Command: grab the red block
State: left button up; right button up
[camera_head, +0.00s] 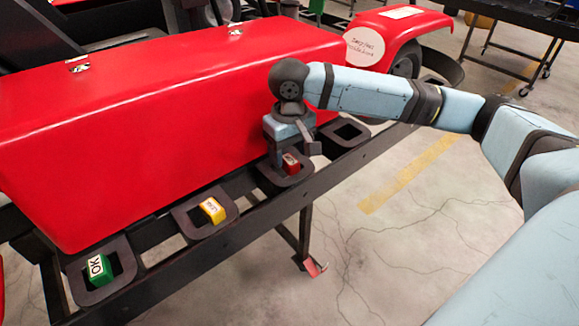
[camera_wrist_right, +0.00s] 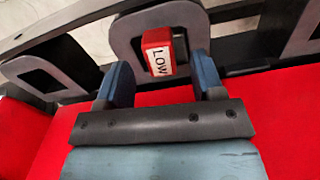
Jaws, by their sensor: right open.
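The red block (camera_head: 291,163) sits in a dark square holder (camera_head: 272,184) on the black rail beside the red kart body. In the right wrist view the red block (camera_wrist_right: 158,52) carries a white label reading "Low". My right gripper (camera_head: 296,152) is over that holder, and its fingers partly hide the block in the head view. In the right wrist view my right gripper (camera_wrist_right: 160,84) is open, with the block ahead of and between its two fingers. I cannot see any contact. My left gripper is not in view.
A yellow block (camera_head: 212,209) and a green block (camera_head: 98,270) sit in neighbouring holders to the left. An empty holder (camera_head: 349,132) is to the right. The red kart body (camera_head: 180,120) stands close behind the rail. Open floor (camera_head: 400,250) lies in front.

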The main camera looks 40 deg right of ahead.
notch_tip(320, 180, down, 3)
jog(key=shift+r, duration=0.1)
jog(key=c, duration=1)
jog(key=shift+r, duration=0.15)
